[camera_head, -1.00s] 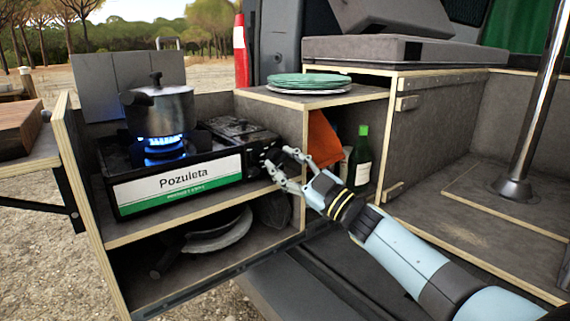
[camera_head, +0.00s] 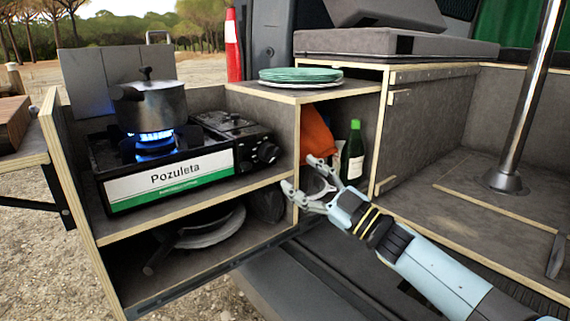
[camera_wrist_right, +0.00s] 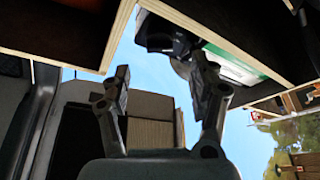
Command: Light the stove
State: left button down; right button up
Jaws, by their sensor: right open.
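A portable gas stove (camera_head: 170,178) with a white and green "Pozuleta" label stands on the upper shelf of the wooden cabinet. A blue flame (camera_head: 154,145) burns on it under a lidded grey pot (camera_head: 150,106). The black stove knob (camera_head: 267,153) is at its right front corner. My right gripper (camera_head: 300,173) is open and empty, to the right of and a little below the knob, apart from it. The right wrist view shows its two spread fingers (camera_wrist_right: 160,85) with nothing between them, and the stove's label (camera_wrist_right: 235,62) beyond. My left gripper is not in view.
Green plates (camera_head: 300,76) are stacked on the cabinet top. A green bottle (camera_head: 353,152) and an orange cloth (camera_head: 317,132) stand in the compartment behind my right gripper. Pans (camera_head: 213,228) lie on the lower shelf. A metal pole (camera_head: 525,100) rises at the right.

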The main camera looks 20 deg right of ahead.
jog(key=shift+v, duration=2.3)
